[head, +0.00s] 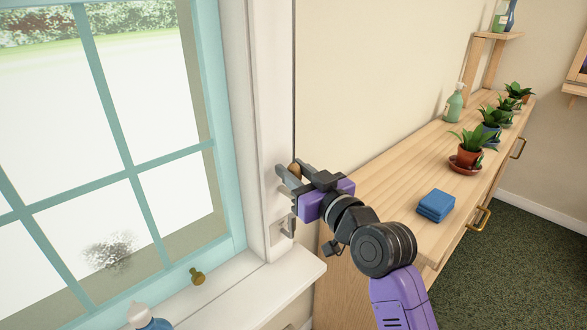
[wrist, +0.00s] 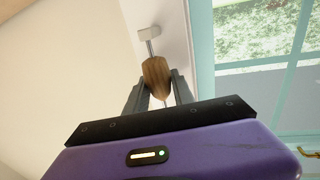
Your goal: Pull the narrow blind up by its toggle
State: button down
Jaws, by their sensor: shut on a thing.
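A brown wooden toggle (head: 294,170) hangs on a thin dark cord (head: 295,70) beside the window frame. In the wrist view the toggle (wrist: 156,75) is upright between the two grey fingers. My gripper (head: 293,174) is shut on the toggle, close to the white window trim; it also shows in the wrist view (wrist: 157,88). A small metal cleat (head: 287,227) is fixed to the trim below the gripper; it shows beyond the toggle in the wrist view (wrist: 149,33). I cannot make out the blind's cloth in either view.
The teal window (head: 130,171) is at the left. A wooden cabinet (head: 385,190) at the right bears potted plants (head: 470,147), a green bottle (head: 454,104) and blue cloths (head: 436,205).

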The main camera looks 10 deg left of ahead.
jog(key=shift+f, duration=0.5)
jog(key=c, duration=1.1)
grip_release()
jog(key=shift+o, duration=0.2)
jog(key=shift+r, duration=0.15)
jog(key=shift+s+d+r, duration=0.1)
jog(key=v, duration=0.7)
jog(key=shift+s+d, duration=0.15)
jog(key=shift+s, duration=0.05)
